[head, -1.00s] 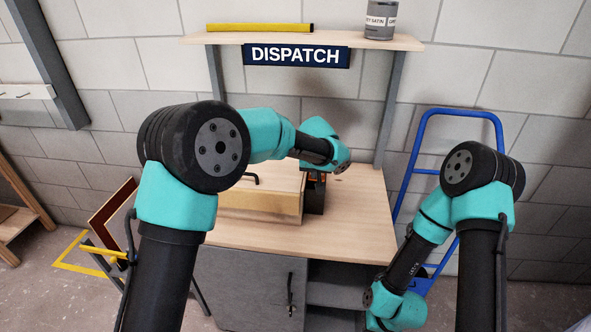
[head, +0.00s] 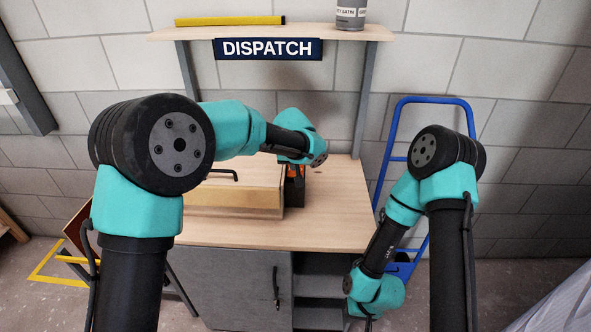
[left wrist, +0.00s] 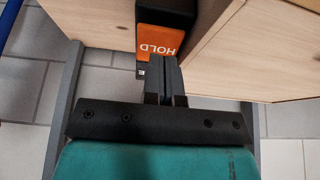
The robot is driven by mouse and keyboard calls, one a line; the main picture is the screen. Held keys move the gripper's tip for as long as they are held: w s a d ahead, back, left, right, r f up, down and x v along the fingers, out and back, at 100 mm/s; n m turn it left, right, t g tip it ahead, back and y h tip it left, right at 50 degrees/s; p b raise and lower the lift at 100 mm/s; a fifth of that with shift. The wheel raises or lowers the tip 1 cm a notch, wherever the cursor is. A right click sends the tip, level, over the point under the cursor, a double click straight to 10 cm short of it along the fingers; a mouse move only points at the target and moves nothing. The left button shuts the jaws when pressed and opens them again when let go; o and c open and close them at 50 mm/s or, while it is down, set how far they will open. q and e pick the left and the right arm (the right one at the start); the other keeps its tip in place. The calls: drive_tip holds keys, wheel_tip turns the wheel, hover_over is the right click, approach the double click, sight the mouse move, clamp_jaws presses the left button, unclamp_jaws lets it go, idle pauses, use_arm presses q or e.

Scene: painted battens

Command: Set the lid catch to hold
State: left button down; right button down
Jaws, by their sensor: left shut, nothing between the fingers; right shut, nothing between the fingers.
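The lid catch (left wrist: 150,10) is a black block with an orange face marked HOLD (left wrist: 163,42), at the end of a pale wooden box (head: 235,198) on the bench. My left gripper (left wrist: 165,62) is shut and empty, its fingertips right at the edge of the orange face; I cannot tell whether they touch it. In the head view the orange part (head: 299,171) shows just under my left wrist, which hides most of the fingers. My right gripper (head: 368,322) is shut and hangs low in front of the bench's right side, cut by the bottom edge.
The bench top (head: 342,212) is clear right of the box. The box lid has a black handle (head: 222,172). A shelf (head: 330,34) above carries a yellow batten (head: 230,21) and a grey tin (head: 350,14). A blue trolley (head: 435,100) leans at the right.

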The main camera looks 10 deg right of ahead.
use_arm(q)
drive_tip(key=s+v, duration=0.1)
drive_tip(key=v, duration=0.9)
drive_tip(key=shift+s, duration=0.3)
drive_tip(key=shift+a, duration=0.1)
